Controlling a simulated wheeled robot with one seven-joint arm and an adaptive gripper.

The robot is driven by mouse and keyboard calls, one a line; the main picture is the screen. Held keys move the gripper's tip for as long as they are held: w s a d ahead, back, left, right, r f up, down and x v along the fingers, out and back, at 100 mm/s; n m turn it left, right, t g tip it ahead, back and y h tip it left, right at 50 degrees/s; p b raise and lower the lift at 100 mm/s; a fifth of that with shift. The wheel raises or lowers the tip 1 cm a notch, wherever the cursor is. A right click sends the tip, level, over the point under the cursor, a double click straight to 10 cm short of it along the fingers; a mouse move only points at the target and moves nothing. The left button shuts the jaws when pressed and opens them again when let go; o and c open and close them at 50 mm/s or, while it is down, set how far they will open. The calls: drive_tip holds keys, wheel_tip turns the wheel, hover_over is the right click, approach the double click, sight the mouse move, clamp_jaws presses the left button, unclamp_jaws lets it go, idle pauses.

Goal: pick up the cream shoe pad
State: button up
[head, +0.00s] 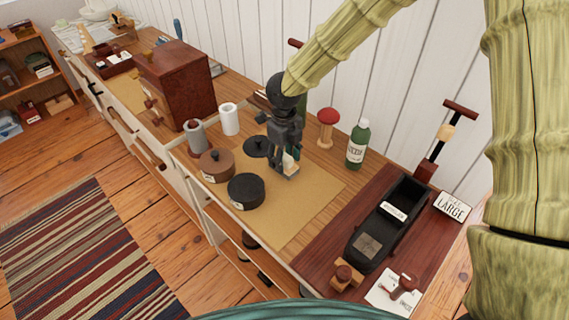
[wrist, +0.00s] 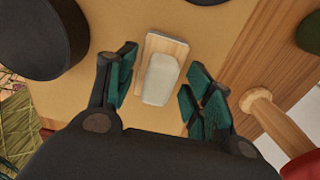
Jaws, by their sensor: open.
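The cream shoe pad (wrist: 160,80) is a pale, rounded block on a light wooden backing in the wrist view. It lies on the tan mat (wrist: 110,108). My gripper (wrist: 163,85) is open above it, with one dark green finger on each side of the pad and visible gaps between. In the head view my gripper (head: 285,170) points down over the mat (head: 310,195), and the pad (head: 290,162) shows partly between the fingers, mostly hidden by them.
Close by on the mat are a black round tin (head: 246,191) and a brown round tin (head: 216,166). A red mushroom-shaped object (head: 328,122) and green bottle (head: 358,145) stand behind to the right. A black tray-like object (head: 388,222) lies right. The mat's front is clear.

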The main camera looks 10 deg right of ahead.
sight(285, 158)
drive_tip(key=shift+f, duration=0.2)
drive_tip(key=shift+s+r, duration=0.15)
drive_tip(key=shift+s, duration=0.05)
drive_tip(key=shift+c, duration=0.4)
drive_tip(key=shift+w, duration=0.1)
clamp_jaws()
drive_tip(key=shift+r, duration=0.5)
drive_tip(key=shift+s+r+b, duration=0.25)
drive_tip(key=shift+r, duration=0.35)
drive_tip(key=shift+s+r+b, duration=0.2)
drive_tip(key=shift+r, duration=0.4)
drive_tip(key=s+a+r+b, duration=0.1)
drive_tip(key=s+a+b, duration=0.1)
drive_tip(key=s, duration=1.3)
drive_tip(key=shift+r, duration=0.25)
